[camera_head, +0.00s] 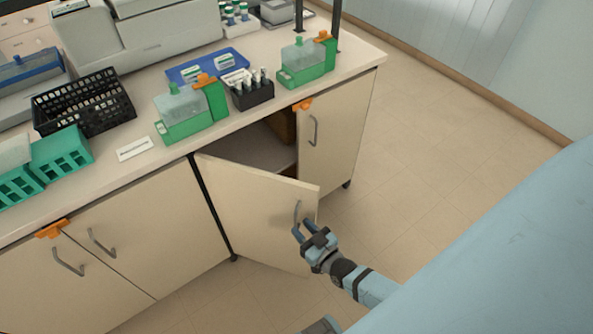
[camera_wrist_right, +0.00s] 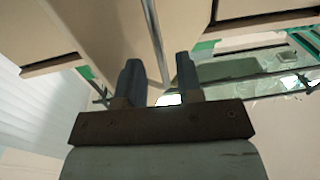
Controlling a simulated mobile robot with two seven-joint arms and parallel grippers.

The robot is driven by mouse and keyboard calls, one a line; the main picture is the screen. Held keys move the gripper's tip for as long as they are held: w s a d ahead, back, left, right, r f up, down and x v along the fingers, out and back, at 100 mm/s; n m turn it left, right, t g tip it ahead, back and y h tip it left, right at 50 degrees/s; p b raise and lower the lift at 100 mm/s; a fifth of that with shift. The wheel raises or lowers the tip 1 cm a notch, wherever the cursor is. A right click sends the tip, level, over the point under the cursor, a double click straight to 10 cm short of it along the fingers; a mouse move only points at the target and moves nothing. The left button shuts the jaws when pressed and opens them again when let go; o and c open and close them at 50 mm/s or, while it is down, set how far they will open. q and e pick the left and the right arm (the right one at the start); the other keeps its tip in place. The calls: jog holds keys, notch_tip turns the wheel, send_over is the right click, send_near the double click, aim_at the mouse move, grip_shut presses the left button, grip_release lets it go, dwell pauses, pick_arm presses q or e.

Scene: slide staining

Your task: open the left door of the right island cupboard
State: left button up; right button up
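The left door (camera_head: 255,208) of the right island cupboard is partly open, swung outward, with the dark interior and a shelf (camera_head: 262,152) showing behind it. Its grey bar handle (camera_head: 297,212) is near the door's free edge. My right gripper (camera_head: 303,230) is at the lower end of this handle, with its two fingers apart. In the right wrist view the fingers (camera_wrist_right: 160,82) are spread, and a thin grey bar runs between them without visibly filling the gap. Whether they touch the handle I cannot tell. My left gripper is not in view.
The cupboard's right door (camera_head: 335,135) is closed, with an orange catch (camera_head: 302,105) at its top. The closed left cupboard (camera_head: 130,250) adjoins. Green staining containers (camera_head: 185,115) and a black rack (camera_head: 252,92) stand on the counter. The floor (camera_head: 440,150) to the right is clear.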

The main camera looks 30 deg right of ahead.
jog(key=s+d, duration=0.1)
jog(key=s, duration=0.9)
jog(key=shift+s, duration=0.2)
